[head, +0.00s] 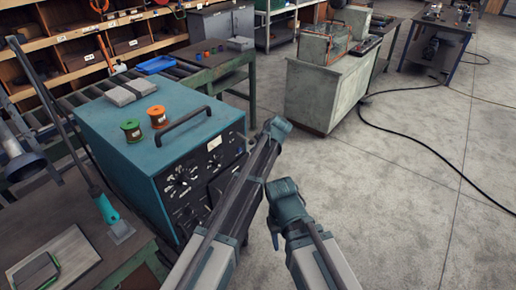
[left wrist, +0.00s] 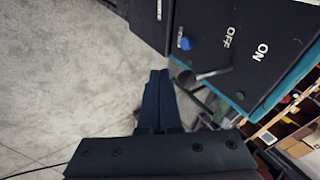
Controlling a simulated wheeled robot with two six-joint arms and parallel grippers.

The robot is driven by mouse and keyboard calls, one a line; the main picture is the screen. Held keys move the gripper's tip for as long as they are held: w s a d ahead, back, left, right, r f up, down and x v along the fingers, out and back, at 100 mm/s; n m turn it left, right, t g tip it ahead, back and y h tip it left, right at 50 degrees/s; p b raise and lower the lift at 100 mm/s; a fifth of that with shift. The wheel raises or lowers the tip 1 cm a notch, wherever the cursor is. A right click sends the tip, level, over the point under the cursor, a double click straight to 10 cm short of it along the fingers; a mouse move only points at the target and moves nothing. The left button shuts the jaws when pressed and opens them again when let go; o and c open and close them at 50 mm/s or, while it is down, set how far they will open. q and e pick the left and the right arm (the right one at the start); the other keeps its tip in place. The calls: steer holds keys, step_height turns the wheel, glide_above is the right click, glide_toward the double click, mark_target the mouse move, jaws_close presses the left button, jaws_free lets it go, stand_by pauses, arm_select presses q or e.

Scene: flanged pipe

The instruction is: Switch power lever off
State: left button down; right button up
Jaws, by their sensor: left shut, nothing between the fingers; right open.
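In the left wrist view, the lever (left wrist: 208,75) sticks out from the dark panel near the white OFF (left wrist: 228,37) and ON labels. My left gripper (left wrist: 158,75) is shut and empty, to the left of the lever and apart from it. My right gripper (head: 283,200) is open and empty, over the floor right of the box.
Two spools, orange and green, and grey blocks (head: 130,90) lie on the box top near its black handle (head: 184,124). A blue knob (left wrist: 184,43) is on the panel. A grey cabinet (head: 325,95) stands behind. The floor (head: 420,170) at right is clear except for a cable.

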arm_select(q)
steer(key=shift+r, duration=0.15)
arm_select(e)
steer(key=shift+r, duration=0.15)
arm_select(q)
steer(key=shift+r+p, duration=0.7)
steer(key=shift+p, duration=0.15)
arm_select(e)
steer(key=shift+r, duration=0.65)
